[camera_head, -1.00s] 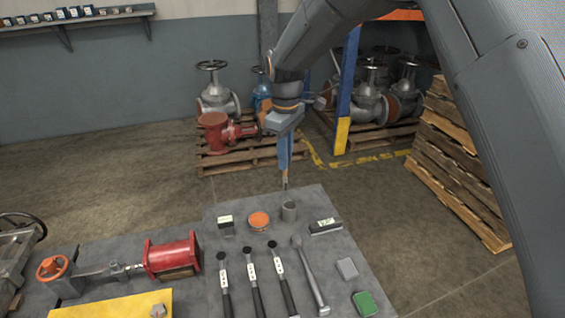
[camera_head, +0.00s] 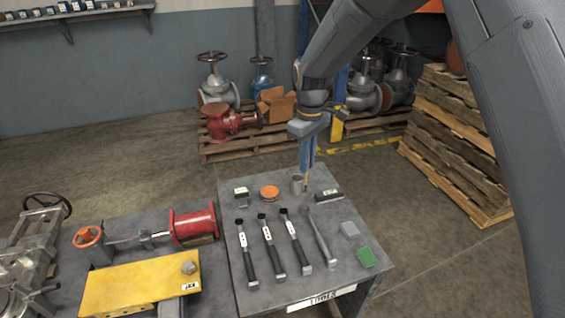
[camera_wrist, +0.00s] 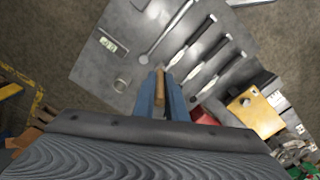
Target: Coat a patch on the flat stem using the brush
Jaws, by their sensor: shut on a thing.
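My gripper (camera_head: 307,165) points down above the grey table and is shut on the brush (camera_wrist: 160,88). Its brown handle shows between the two blue fingers in the wrist view; the bristles cannot be made out. The gripper and brush appear beside the grey cup (camera_head: 297,186), slightly right of it in the head view. A grey stem (camera_head: 126,243), apparently the flat stem, lies level between an orange handwheel (camera_head: 88,236) and a red valve body (camera_head: 193,224) on the left table. It is well away from my gripper.
Several black-handled tools (camera_head: 269,248) and a grey long-handled tool (camera_head: 320,240) lie in front of the gripper. An orange round tin (camera_head: 269,192), a green block (camera_head: 367,257) and a yellow plate (camera_head: 140,284) are also there. Stacked pallets (camera_head: 450,150) stand at the right.

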